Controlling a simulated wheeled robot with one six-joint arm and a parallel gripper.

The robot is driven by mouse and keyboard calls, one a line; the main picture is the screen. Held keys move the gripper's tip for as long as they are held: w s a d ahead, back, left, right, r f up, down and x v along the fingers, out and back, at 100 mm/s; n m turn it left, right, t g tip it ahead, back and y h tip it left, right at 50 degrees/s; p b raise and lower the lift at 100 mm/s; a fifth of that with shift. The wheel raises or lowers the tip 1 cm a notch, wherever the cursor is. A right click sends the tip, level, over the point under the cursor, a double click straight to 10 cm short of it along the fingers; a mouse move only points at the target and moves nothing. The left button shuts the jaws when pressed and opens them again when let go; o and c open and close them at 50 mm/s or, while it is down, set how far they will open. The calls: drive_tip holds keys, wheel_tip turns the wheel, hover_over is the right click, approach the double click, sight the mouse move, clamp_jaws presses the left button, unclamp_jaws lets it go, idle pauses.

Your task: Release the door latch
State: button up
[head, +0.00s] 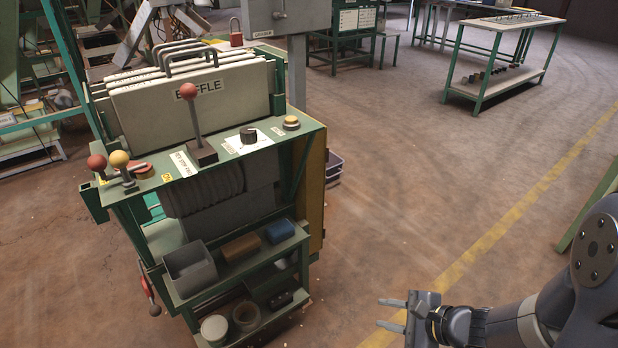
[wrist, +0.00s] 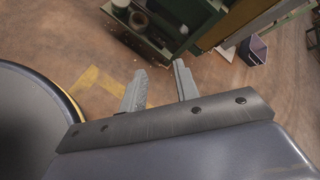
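No part in view is plainly marked as the door latch. The green machine (head: 308,135) stands left of my gripper. A red-handled lever (head: 148,285) hangs at its lower left side and may be the latch; I cannot tell. On the top panel are a tall lever with a red ball (head: 188,91), a red ball knob (head: 97,162) and a yellow ball knob (head: 119,159). My gripper (head: 379,312) is open and empty over the floor, apart from the machine. Its two spread fingers also show in the wrist view (wrist: 159,68).
A shelf on the machine's front holds a grey bin (head: 190,268), a brown block (head: 241,247) and a blue block (head: 280,231). A purple crate (head: 334,165) sits behind the machine. A green-framed table (head: 500,25) stands at the back right. The floor between is clear.

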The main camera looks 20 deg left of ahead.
drive_tip(key=w+f+m, duration=0.1)
drive_tip(key=w, duration=0.1)
drive_tip(key=w+f+m+t, duration=0.1)
drive_tip(key=w+f, duration=0.1)
drive_tip(key=w+f+m+t, duration=0.1)
drive_tip(key=w+f+m, duration=0.1)
drive_tip(key=shift+w+a+f+p, duration=0.1)
drive_tip(key=shift+a+f+p, duration=0.1)
drive_tip(key=shift+a+p, duration=0.15)
clamp_jaws()
